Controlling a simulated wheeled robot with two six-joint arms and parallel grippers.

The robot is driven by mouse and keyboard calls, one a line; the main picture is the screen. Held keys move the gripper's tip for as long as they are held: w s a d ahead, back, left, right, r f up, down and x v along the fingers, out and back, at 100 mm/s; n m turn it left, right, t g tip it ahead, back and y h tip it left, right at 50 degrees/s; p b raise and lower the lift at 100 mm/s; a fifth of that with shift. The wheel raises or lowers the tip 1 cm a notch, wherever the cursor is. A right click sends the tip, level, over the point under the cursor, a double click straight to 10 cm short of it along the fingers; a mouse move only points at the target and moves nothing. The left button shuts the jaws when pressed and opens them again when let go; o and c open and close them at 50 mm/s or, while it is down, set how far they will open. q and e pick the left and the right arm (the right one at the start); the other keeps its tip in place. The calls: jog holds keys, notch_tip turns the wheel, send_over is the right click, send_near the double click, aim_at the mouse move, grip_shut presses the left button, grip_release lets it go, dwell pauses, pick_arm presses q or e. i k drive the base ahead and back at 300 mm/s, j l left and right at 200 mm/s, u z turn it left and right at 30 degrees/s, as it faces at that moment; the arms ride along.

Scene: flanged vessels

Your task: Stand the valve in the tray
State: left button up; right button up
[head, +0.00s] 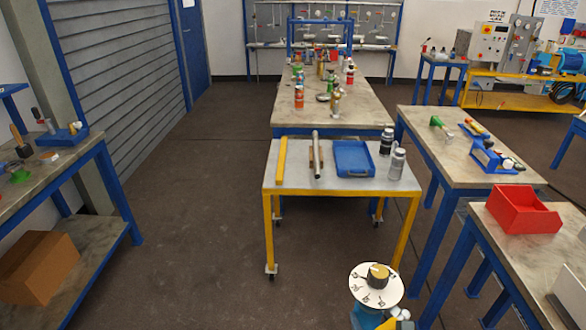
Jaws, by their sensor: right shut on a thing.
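The valve (377,283) is at the bottom of the head view, right of centre. It has a round white plate with dark marks, a brass-and-black knob on top and a blue body below, partly cut off by the frame edge. My right gripper (400,317) shows only in small part at the bottom edge, beside the blue body and shut on the valve. The valve looks roughly upright and is apart from the tray. The blue tray (354,172) lies on the yellow-legged cart and looks empty. My left gripper is not in view.
On the cart (325,184), a yellow bar (281,160) and a grey pipe (317,155) lie left of the tray. A black bottle (386,142) and a grey bottle (397,164) stand right of it. A red bin (521,208) sits on the right bench. Floor left of the cart is clear.

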aim_at(361, 167)
jog(key=i+j+z, duration=0.1)
jog(key=i+z, duration=0.2)
jog(key=i, duration=2.1)
